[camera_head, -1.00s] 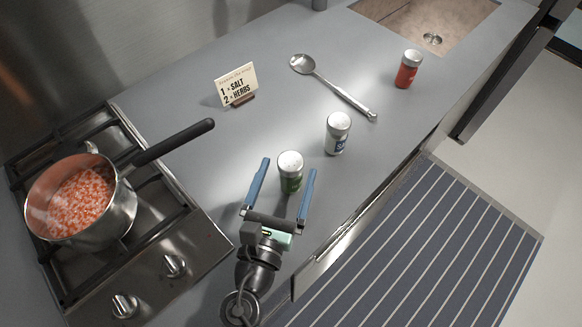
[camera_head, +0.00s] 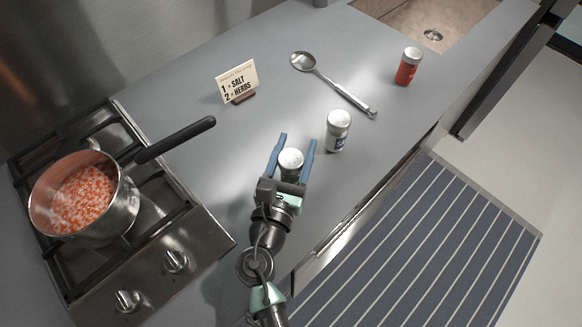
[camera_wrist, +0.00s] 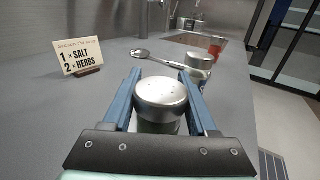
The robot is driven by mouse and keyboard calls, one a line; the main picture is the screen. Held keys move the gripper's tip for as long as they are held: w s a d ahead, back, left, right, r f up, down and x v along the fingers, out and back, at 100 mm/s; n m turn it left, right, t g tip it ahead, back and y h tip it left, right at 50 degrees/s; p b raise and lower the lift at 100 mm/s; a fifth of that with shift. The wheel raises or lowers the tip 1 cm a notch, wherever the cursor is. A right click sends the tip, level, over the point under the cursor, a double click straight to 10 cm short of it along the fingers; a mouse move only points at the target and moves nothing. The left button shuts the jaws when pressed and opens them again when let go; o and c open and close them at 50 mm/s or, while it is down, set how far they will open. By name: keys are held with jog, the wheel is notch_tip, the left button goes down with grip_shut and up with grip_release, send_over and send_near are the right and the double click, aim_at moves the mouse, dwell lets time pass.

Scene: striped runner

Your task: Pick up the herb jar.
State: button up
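The herb jar (camera_head: 291,162) is a small jar with a silver shaker lid and a green label, upright on the grey counter. In the wrist view its lid (camera_wrist: 161,97) fills the space between the blue fingers. My gripper (camera_head: 297,143) reaches around the jar from the front, one finger on each side. The fingers have closed in against its sides with no clear gap. My gripper's palm hides most of the jar's lower body.
A white-and-blue shaker (camera_head: 338,131) stands close to the right finger. A ladle (camera_head: 335,84), a recipe card (camera_head: 237,82) and a red jar (camera_head: 408,66) are farther back. A pot (camera_head: 120,210) sits on the stove at left, its handle pointing toward the counter.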

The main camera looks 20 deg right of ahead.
jog(key=c, duration=0.7)
grip_shut()
jog(key=shift+r, duration=0.15)
